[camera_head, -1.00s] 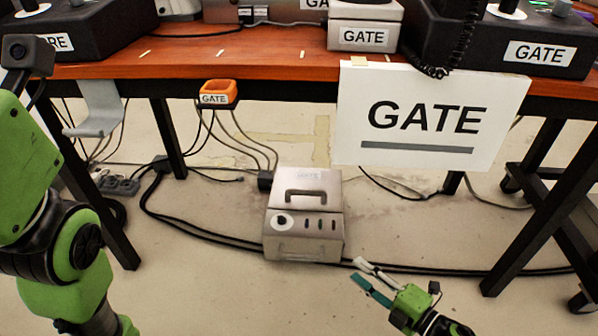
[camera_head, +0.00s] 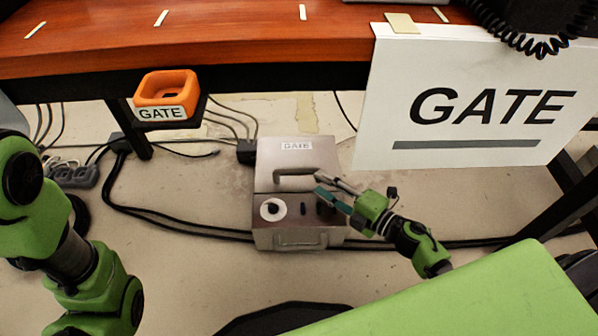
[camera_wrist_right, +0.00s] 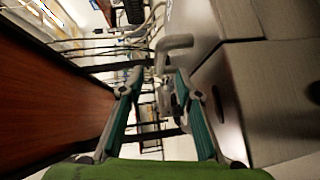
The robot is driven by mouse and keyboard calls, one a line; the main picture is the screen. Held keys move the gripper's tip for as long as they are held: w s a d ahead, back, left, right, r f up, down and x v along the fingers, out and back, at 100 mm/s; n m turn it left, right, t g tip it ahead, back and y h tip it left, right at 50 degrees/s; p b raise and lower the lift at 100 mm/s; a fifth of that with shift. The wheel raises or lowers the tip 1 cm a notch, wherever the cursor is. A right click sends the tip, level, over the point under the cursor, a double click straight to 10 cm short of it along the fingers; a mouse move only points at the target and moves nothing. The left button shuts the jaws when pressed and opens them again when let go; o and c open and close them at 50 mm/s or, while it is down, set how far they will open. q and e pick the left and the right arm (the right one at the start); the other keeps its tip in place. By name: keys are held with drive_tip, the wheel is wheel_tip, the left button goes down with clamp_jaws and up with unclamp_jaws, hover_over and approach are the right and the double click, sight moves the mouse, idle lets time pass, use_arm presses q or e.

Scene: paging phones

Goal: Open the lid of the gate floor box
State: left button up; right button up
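The gate floor box (camera_head: 268,160) is a grey metal case on the floor, with a small "GATE" label, a round white socket and dark slots. Its lid looks closed. A grey handle (camera_head: 293,171) arches over the lid; it also shows in the right wrist view (camera_wrist_right: 172,42). My right gripper (camera_head: 318,182) is open and empty at the right end of the handle. In the right wrist view its two fingers (camera_wrist_right: 157,78) are spread, with the handle just beyond the tips; contact cannot be told. My left arm is at the left, its gripper out of view.
A wooden table (camera_head: 240,35) stands above and behind the box. A white "GATE" sign (camera_head: 470,110) hangs at its right front. An orange holder (camera_head: 165,88) is fixed at its edge. Black cables (camera_head: 180,222) run over the floor beside the box.

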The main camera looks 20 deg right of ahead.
sight(305, 174)
drive_tip(key=b+x, duration=0.2)
drive_tip(key=x, duration=0.7)
drive_tip(key=shift+d+b, duration=0.1)
drive_tip(key=shift+b, duration=0.25)
clamp_jaws()
